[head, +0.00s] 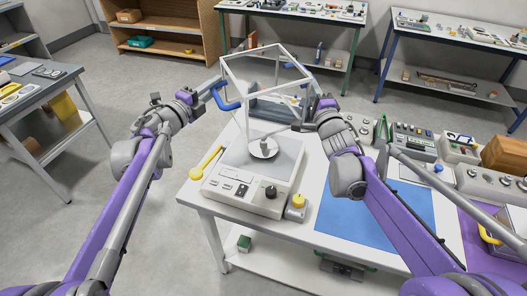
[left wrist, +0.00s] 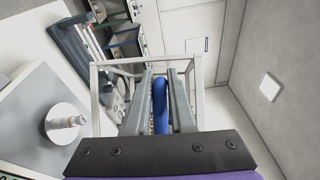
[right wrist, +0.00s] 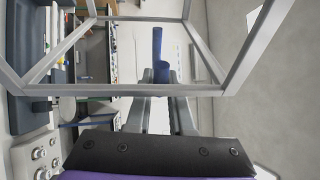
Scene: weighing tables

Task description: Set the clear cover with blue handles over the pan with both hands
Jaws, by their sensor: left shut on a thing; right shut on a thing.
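The clear cover (head: 232,68) is a box with a pale grey frame, held in the air, slightly tilted, above and behind the round pan (head: 256,153). A small metal weight (head: 265,143) stands on the pan. My left gripper (head: 214,90) is shut on the cover's left blue handle (head: 228,104); this handle also lies between the fingers in the left wrist view (left wrist: 160,100). My right gripper (head: 318,101) is at the cover's right side, shut on the other blue handle, which shows in the right wrist view (right wrist: 158,45). The cover's lower edge is clear of the pan.
The pan belongs to a balance (head: 238,191) on the white table. A yellow-handled tool (head: 207,160) lies at its left and a yellow-topped item (head: 297,203) at its right. A blue mat (head: 385,212) and several instruments (head: 412,141) are further right, near my right arm.

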